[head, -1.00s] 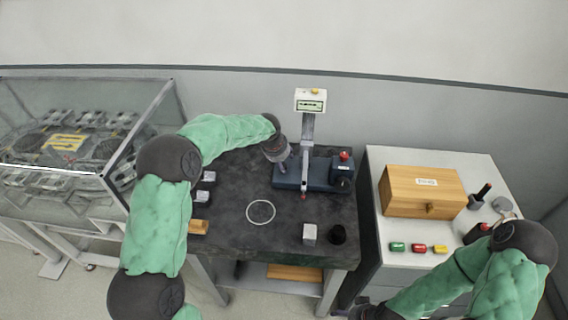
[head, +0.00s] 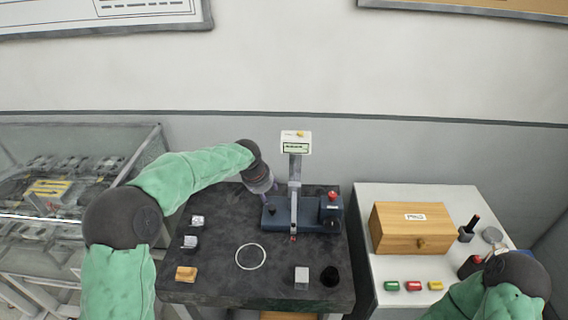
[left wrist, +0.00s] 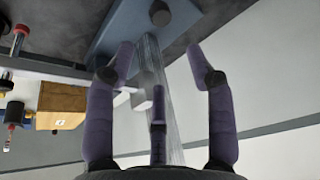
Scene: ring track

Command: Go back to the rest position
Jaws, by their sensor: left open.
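My left gripper (head: 270,192) is at the left end of the blue bench device (head: 316,216) on the dark table. In the left wrist view its purple fingers (left wrist: 163,58) are spread, with nothing held between them. Beyond the fingers, that view shows a grey post and part of the blue base (left wrist: 128,30). Whether a finger touches the device I cannot tell. My right arm comes in at the lower right of the head view, bent at a dark joint; its gripper is out of the picture.
The dark table (head: 215,268) carries small blocks at its left, a white ring mark (head: 250,257), a silver cube (head: 301,278) and a black cup (head: 330,276). A white cabinet (head: 375,195) at right bears a wooden box (head: 410,228). A glass case (head: 60,190) stands at left.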

